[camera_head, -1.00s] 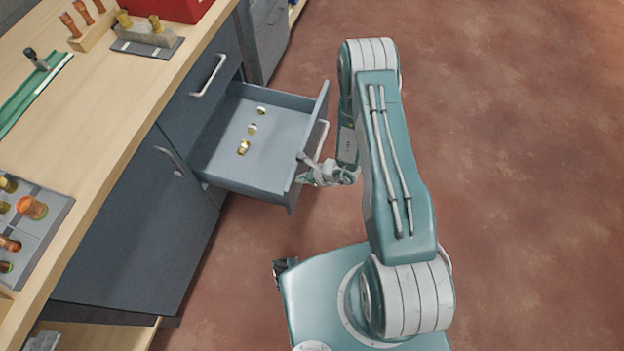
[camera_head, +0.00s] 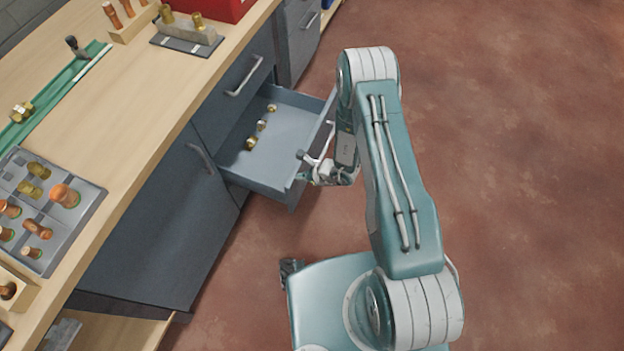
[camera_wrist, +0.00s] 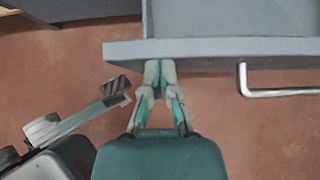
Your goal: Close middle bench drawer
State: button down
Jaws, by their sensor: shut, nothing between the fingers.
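The middle bench drawer (camera_head: 262,182) is grey-blue and pulled partly out of the bench, with its front panel facing my arm. Its front panel (camera_wrist: 215,48) and silver bar handle (camera_wrist: 280,92) also show in the wrist view. My gripper (camera_head: 305,170) is at the outer side of the front panel. In the wrist view my gripper (camera_wrist: 158,64) is shut and empty, its fingertips at the panel's lower edge, left of the handle. They look touching or nearly touching the panel. Several small brass fittings (camera_head: 251,143) lie in the drawer.
A closed drawer (camera_head: 240,85) sits above the open one, and a cabinet door (camera_head: 165,220) is to its left. The wooden bench top (camera_head: 140,110) holds a grey tray of fittings (camera_head: 85,215) and a red box (camera_head: 225,8). The red-brown floor (camera_head: 520,150) at right is clear.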

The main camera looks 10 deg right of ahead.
jog(key=w+a, duration=0.6)
jog(key=a, duration=0.4)
jog(key=w+a, duration=0.6)
jog(key=a, duration=0.4)
jog(key=shift+a, duration=0.45)
jog(key=shift+d, duration=0.1)
